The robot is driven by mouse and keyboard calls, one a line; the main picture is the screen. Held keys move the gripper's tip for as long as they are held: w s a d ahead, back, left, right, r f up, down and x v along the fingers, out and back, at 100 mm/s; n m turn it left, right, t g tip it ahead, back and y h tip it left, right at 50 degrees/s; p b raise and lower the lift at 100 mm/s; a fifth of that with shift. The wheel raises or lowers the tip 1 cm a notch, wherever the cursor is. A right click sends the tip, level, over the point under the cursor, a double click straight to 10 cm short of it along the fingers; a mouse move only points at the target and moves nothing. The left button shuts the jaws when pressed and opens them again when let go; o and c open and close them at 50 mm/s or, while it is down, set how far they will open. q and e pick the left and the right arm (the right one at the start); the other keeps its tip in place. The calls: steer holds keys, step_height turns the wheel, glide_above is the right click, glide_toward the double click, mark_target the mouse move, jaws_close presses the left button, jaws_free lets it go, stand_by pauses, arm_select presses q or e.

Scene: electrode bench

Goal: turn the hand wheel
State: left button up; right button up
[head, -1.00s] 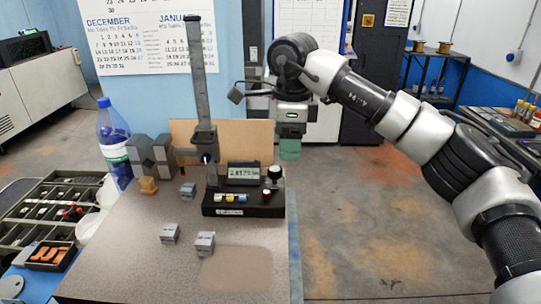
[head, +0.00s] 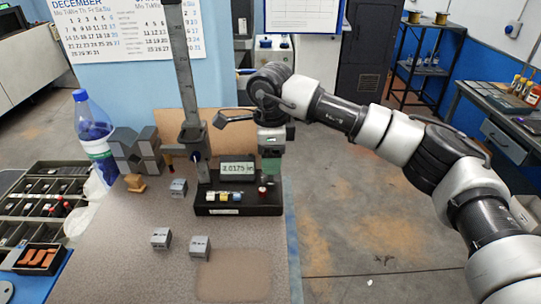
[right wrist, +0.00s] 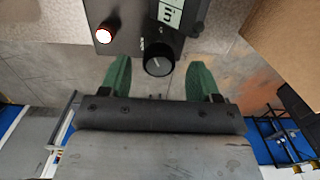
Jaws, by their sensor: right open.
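The hand wheel is a round black knob (right wrist: 158,58) with a pale mark on it, beside the display of a black height gauge base (head: 238,204). In the head view the knob is hidden behind my right gripper (head: 271,165). That gripper points down with green fingers, at the right end of the gauge. In the right wrist view my right gripper (right wrist: 158,75) is open, with one green finger to each side of the knob. Gaps show between fingers and knob; I cannot tell their heights. The display (head: 238,170) reads about 2.0175 in. My left gripper is not in view.
The gauge's tall grey column (head: 186,80) rises left of my right gripper. A brown board (head: 215,120) stands behind. Small grey blocks (head: 200,247), a blue-capped bottle (head: 95,140) and a parts tray (head: 50,195) lie left. The bench's right edge is close to the gauge.

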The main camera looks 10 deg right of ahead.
steer(key=shift+s+f, duration=0.1)
steer(key=shift+f, duration=0.75)
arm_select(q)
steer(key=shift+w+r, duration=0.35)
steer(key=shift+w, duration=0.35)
arm_select(e)
steer(key=shift+c, duration=0.3)
steer(key=c, duration=0.9)
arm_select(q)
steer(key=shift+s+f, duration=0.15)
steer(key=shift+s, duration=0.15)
arm_select(e)
steer(key=shift+o, duration=0.2)
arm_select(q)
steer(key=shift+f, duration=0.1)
